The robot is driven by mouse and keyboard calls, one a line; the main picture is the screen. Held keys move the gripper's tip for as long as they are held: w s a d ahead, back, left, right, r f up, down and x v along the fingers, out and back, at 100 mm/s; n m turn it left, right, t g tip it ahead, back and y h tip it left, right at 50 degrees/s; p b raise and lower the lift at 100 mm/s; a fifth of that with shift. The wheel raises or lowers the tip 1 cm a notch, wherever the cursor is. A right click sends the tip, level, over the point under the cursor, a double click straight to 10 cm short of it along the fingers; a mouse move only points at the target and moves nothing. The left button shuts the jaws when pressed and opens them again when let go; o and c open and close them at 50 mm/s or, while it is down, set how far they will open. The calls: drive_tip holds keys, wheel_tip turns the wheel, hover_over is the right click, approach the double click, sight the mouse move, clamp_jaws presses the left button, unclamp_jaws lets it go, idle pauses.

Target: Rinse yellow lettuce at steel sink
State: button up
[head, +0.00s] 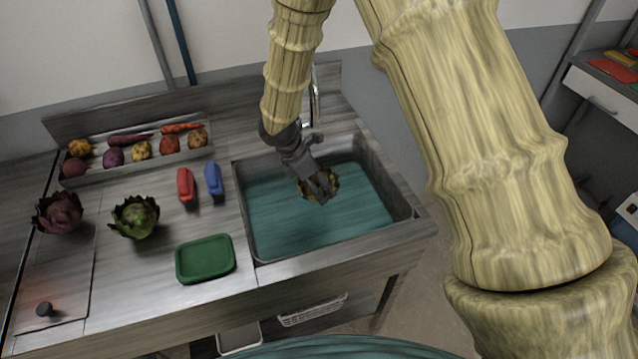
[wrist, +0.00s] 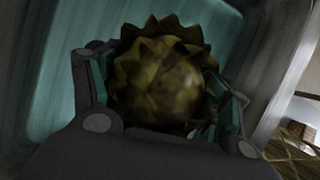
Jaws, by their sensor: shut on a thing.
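My gripper (head: 318,188) is over the steel sink (head: 407,207) and is shut on the yellow lettuce (head: 333,182). In the wrist view the yellow lettuce (wrist: 165,85) is a leafy, dark-yellow round head held between the two fingers. The sink has a teal surface inside, and the lettuce is within the basin outline; I cannot tell whether it touches that surface. The faucet (head: 314,100) rises behind the basin, partly hidden by my arm.
Left of the sink are a purple lettuce (head: 59,213), a green lettuce (head: 135,217), a red object (head: 186,187), a blue object (head: 213,179) and a green tray (head: 205,259). A long tray (head: 185,155) of several vegetables lies at the back. A white basket (head: 312,311) is below the counter.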

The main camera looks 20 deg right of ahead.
drive_tip(key=shift+f+b, duration=4.45)
drive_tip(key=shift+f, duration=1.1)
drive_tip(key=shift+r, duration=0.2)
drive_tip(key=shift+r+p, duration=8.2)
drive_tip(key=shift+r, duration=1.4)
